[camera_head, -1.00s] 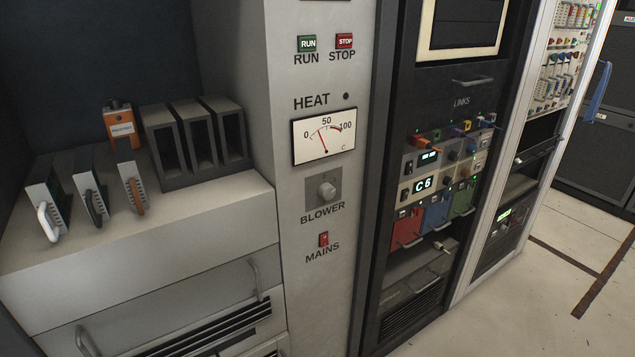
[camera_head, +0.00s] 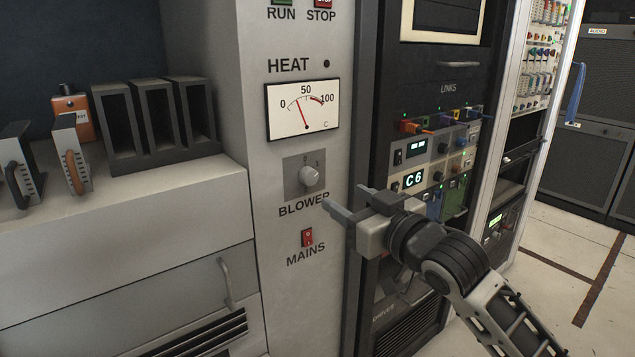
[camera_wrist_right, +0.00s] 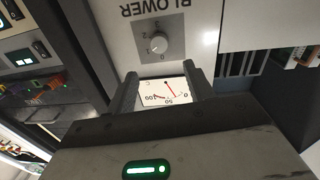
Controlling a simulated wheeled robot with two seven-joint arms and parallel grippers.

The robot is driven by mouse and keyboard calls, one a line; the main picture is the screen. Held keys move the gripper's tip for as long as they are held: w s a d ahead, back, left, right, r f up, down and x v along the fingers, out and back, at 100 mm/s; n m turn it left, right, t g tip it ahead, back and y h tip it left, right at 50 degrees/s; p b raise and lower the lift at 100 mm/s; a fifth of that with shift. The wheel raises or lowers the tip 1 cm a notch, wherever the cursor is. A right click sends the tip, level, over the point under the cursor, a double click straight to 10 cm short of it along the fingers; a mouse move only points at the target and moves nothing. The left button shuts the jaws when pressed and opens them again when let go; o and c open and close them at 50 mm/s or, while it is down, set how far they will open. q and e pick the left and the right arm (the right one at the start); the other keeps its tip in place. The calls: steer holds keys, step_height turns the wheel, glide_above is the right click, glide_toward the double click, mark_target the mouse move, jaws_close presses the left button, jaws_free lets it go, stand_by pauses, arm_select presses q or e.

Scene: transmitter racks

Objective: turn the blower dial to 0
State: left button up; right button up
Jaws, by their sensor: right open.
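The blower dial (camera_head: 309,176) is a round grey knob on a grey square plate, above the word BLOWER on the light rack panel. It also shows upside down in the right wrist view (camera_wrist_right: 159,43), with small digits at its left side. I cannot tell surely which digit it points at. My right gripper (camera_head: 347,200) is open and empty, to the right of the dial and a little lower, apart from it. In the wrist view its two fingers (camera_wrist_right: 160,76) frame the heat meter, with the dial beyond their tips. My left gripper is not in view.
The heat meter (camera_head: 303,110) is above the dial, and the red MAINS switch (camera_head: 307,238) is below it. A dark links rack (camera_head: 440,80) stands to the right behind my arm. A shelf (camera_head: 130,205) with modules juts out at left.

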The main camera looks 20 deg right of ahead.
mark_target(312, 178)
steer(key=x, duration=1)
steer(key=c, duration=1)
